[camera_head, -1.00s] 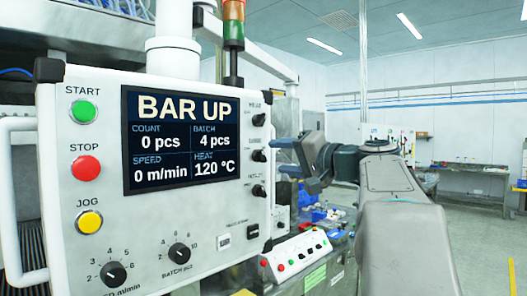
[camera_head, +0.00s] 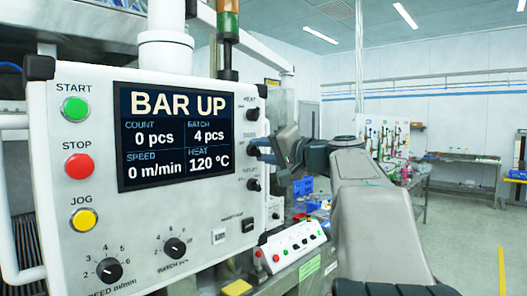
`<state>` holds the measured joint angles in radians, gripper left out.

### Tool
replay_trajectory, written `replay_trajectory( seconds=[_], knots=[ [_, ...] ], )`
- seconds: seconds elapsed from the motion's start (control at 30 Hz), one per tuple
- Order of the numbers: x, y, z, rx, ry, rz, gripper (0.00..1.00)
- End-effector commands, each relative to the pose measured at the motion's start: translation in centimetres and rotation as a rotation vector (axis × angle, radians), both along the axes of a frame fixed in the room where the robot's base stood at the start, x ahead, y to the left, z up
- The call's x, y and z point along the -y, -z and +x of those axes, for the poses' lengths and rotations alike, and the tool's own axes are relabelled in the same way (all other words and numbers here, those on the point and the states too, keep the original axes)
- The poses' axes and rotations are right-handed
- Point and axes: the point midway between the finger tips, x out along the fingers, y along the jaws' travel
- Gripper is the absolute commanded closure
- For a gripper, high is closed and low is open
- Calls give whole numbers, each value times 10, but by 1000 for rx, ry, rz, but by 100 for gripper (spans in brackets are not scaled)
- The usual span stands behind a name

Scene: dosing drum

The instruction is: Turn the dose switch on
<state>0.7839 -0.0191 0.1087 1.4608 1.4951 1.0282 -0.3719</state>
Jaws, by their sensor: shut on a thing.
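The white control panel (camera_head: 215,215) fills the left half of the view. A column of three black rotary switches runs down its right edge: the top one (camera_head: 253,115) is labelled HEAT, the bottom one (camera_head: 253,185) has a label too small to read. The middle one, the dose switch (camera_head: 253,151), is largely covered by my fingertips. My gripper (camera_head: 261,149) comes in from the right with blue-tipped fingers, one above the other, and is shut on this switch. Its pointer and label cannot be made out.
The screen (camera_head: 177,134) reads BAR UP, 0 pcs, heat 120 °C. START (camera_head: 75,109), STOP (camera_head: 78,166) and JOG (camera_head: 84,220) buttons sit at left, two dials below. A small button box (camera_head: 292,246) stands under my gripper. The floor at right is open.

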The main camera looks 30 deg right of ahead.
Motion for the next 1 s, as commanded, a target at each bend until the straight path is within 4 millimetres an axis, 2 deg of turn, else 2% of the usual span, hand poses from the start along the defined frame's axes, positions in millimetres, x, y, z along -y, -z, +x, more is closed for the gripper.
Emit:
replay_trajectory(
  seconds=[0.37, 1.0],
  knots=[
    [0, 1, 0, -41, -2, 110, 92],
    [0, 2, 0, -239, -1, 650, 92]
  ],
)
